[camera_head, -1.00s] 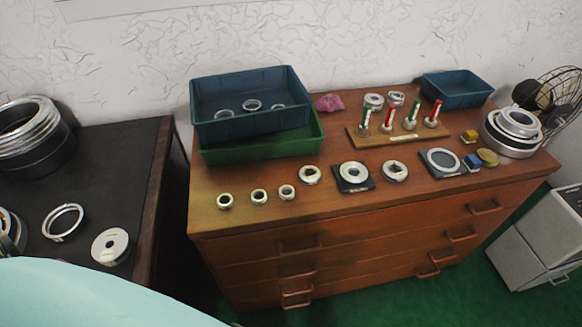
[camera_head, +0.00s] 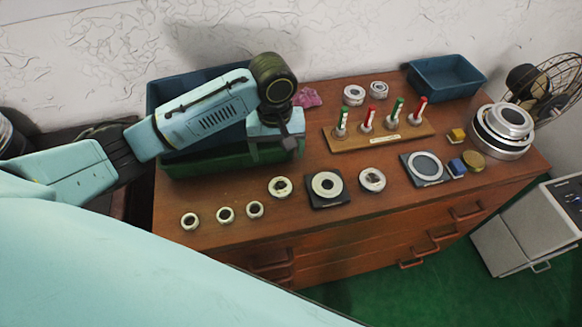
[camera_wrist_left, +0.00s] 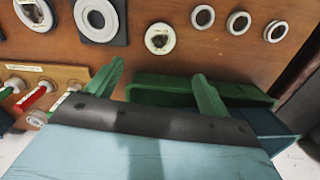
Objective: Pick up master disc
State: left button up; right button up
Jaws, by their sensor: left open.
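A pale thick ring-shaped disc (camera_head: 327,185) lies on a dark square pad on the wooden cabinet; it also shows at the top of the left wrist view (camera_wrist_left: 99,17). A grey round disc (camera_head: 425,166) lies on another dark pad further right. I cannot tell for certain which one is the master disc. My right gripper is out of view.
Several loose rings (camera_head: 225,215) lie along the cabinet's front. A wooden stand (camera_head: 385,136) with red and green handled gauges, and an empty blue bin (camera_head: 446,80), are behind.

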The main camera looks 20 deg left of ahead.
pick_arm(q)
jog(key=b, duration=0.1)
send_over(280, 186)
jog(key=f, duration=0.6)
jog(key=shift+a+f, duration=0.2)
jog(key=shift+a, duration=0.05)
jog(key=f, duration=0.3)
jog(key=shift+s+d+b, duration=0.1)
jog(key=shift+d+b, duration=0.1)
jog(key=shift+b, duration=0.2)
notch_tip(280, 186, down, 2)
jog(key=shift+d+f, duration=0.1)
jog(key=shift+f, duration=0.15)
jog(key=shift+f+b, duration=0.3)
jog(key=shift+f, duration=0.2)
jog(key=shift+r, duration=0.1)
jog(key=c, duration=1.3)
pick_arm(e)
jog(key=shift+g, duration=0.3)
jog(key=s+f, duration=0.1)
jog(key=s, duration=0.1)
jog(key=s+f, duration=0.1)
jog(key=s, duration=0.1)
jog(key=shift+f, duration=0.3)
